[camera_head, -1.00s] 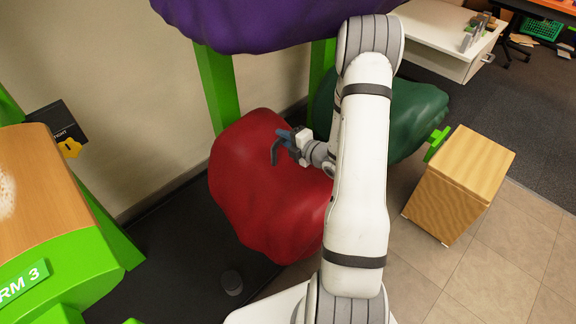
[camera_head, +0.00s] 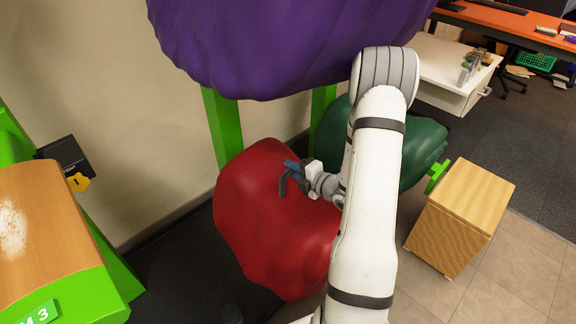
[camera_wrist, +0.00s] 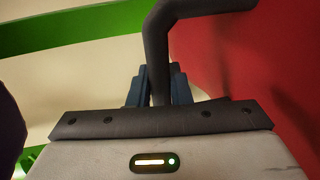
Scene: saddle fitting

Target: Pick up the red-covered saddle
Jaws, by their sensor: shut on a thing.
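The red-covered saddle (camera_head: 265,225) is a large, lumpy red form low in the middle of the head view, below the purple one. A dark, bent handle (camera_head: 285,183) shows against its upper part. My gripper (camera_head: 294,168) is at this handle, with its blue fingers closed on it. In the wrist view, the handle (camera_wrist: 155,55) rises from between the blue fingers (camera_wrist: 158,88) and bends right toward the red cover (camera_wrist: 275,50). My arm hides the saddle's right side, and I cannot see what it rests on.
A purple-covered form (camera_head: 290,50) hangs over the red saddle, with green posts (camera_head: 222,125) behind. A green-covered form (camera_head: 420,145) is behind my arm. A wooden box (camera_head: 460,215) stands right. A green stand with an orange-brown top (camera_head: 60,225) is left. Tiled floor (camera_head: 505,285) is open at lower right.

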